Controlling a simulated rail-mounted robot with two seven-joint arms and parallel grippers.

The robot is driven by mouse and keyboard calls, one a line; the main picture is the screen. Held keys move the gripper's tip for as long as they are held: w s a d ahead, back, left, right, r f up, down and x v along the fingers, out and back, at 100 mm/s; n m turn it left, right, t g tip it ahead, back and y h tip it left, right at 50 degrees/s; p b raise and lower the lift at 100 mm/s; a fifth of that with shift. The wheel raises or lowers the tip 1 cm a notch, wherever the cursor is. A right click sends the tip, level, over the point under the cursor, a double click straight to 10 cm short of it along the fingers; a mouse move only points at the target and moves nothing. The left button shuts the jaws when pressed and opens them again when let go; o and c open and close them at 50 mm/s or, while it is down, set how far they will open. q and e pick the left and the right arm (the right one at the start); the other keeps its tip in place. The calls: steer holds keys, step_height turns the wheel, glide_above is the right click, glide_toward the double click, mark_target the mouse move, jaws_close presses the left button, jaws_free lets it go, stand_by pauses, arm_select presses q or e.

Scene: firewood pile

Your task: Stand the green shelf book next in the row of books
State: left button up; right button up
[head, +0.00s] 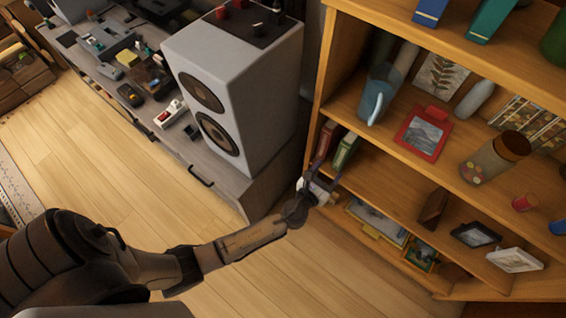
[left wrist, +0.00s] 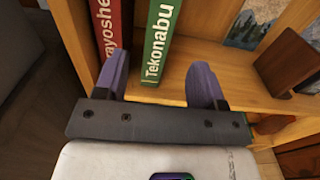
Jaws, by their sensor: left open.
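The green book (head: 346,151) stands upright on the wooden shelf, just right of a red book (head: 327,140) at the shelf's left side. In the left wrist view the green book (left wrist: 160,40) shows a spine lettered "Tekonabu", and the red book (left wrist: 107,25) stands to its left with a small gap. My left gripper (head: 320,181) is in front of the books at the shelf's front edge. Its purple fingers (left wrist: 160,82) are open, one on each side of the green book's lower spine in the picture. I cannot tell whether they touch it. My right gripper is not in view.
The bookcase's left side panel (left wrist: 75,35) is close beside the red book. A red picture frame (head: 424,132) and a blue pitcher (head: 375,100) stand on the shelf above. A dark brown block (head: 433,208) is to the right. A large speaker (head: 235,90) stands left.

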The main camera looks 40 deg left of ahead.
arm_select(q)
steer(key=shift+a, duration=0.1)
steer(key=s+a+f+n+g+y, duration=0.1)
steer(key=s+a+n+g+y, duration=0.2)
steer(key=s+n, duration=0.5)
steer(key=s+a+n+g+y, duration=0.1)
steer(key=s+a+n+g, duration=0.35)
steer(key=n, duration=0.65)
steer(key=s+d+n+g+h, duration=0.3)
steer(key=s+n+g+h, duration=0.3)
steer(key=s+n, duration=0.7)
steer(key=s+g, duration=0.1)
steer(key=s, duration=0.3)
steer(key=shift+s+d+r+n, duration=0.15)
steer(key=shift+s+r+n, duration=0.25)
